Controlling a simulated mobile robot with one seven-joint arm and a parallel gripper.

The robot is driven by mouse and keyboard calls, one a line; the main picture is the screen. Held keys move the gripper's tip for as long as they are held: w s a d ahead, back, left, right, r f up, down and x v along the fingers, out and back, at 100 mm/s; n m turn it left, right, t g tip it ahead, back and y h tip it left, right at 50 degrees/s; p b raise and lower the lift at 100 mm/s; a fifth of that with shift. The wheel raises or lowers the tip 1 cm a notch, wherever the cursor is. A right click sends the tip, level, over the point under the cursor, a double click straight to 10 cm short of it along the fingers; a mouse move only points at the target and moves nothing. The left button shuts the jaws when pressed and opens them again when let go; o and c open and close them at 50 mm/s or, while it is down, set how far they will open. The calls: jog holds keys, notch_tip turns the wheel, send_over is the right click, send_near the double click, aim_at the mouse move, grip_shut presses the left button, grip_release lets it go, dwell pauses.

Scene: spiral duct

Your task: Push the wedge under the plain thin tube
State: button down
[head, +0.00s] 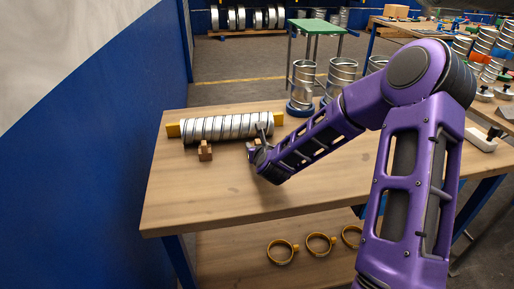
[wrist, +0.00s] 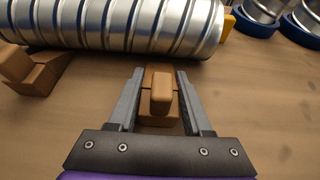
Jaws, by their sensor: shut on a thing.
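A shiny ribbed metal tube (head: 220,128) lies across the back of the table; its lower side fills the top of the wrist view (wrist: 120,22). It looks spiral-ribbed rather than plain. My gripper (head: 254,147) is low over the table, in front of the tube's right part. In the wrist view its two grey fingers (wrist: 158,90) are shut on a brown wooden wedge (wrist: 160,92) with a raised block. The wedge's far end points at the tube, with what looks like a small gap. A second wooden wedge (head: 205,151) stands at the tube's front left, also in the wrist view (wrist: 32,70).
Yellow blocks (head: 173,130) show at the tube's ends. The table's front (head: 230,200) is clear. A blue wall (head: 90,180) stands left. Upright ducts with blue bases (head: 301,88) stand behind the table. Yellow rings (head: 282,252) lie on the lower shelf.

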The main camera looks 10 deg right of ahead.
jog(key=shift+w, duration=1.2)
jog(key=shift+c, duration=1.3)
grip_release()
